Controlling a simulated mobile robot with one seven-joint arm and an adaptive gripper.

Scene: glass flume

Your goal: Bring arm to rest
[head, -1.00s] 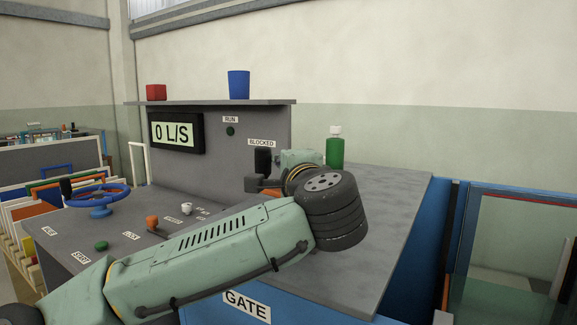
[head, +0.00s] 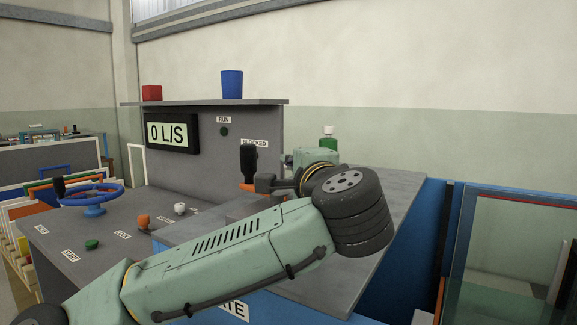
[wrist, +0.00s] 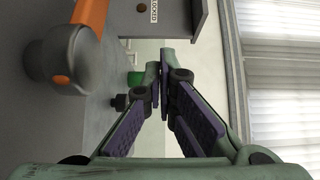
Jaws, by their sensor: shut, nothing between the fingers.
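My arm reaches from the lower left of the head view across the front of the grey console (head: 390,190). Its dark, ribbed wrist joint (head: 352,210) is over the right part of the console. My gripper (wrist: 162,78) shows in the wrist view with its fingers together at the tips and nothing between them. In the head view the arm's end is folded behind the wrist joint, and the fingers cannot be made out clearly. A black-gripped lever with an orange base (head: 249,165) stands just left of the arm's end. An orange part with a dark rounded end (wrist: 65,55) is at upper left in the wrist view.
A green bottle (head: 328,139) stands behind my wrist. A blue handwheel (head: 92,208), an orange knob (head: 143,221) and a green button (head: 91,244) are on the console's left. A blue cup (head: 232,84) sits on the shelf. A glass-sided tank (head: 515,250) is at right.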

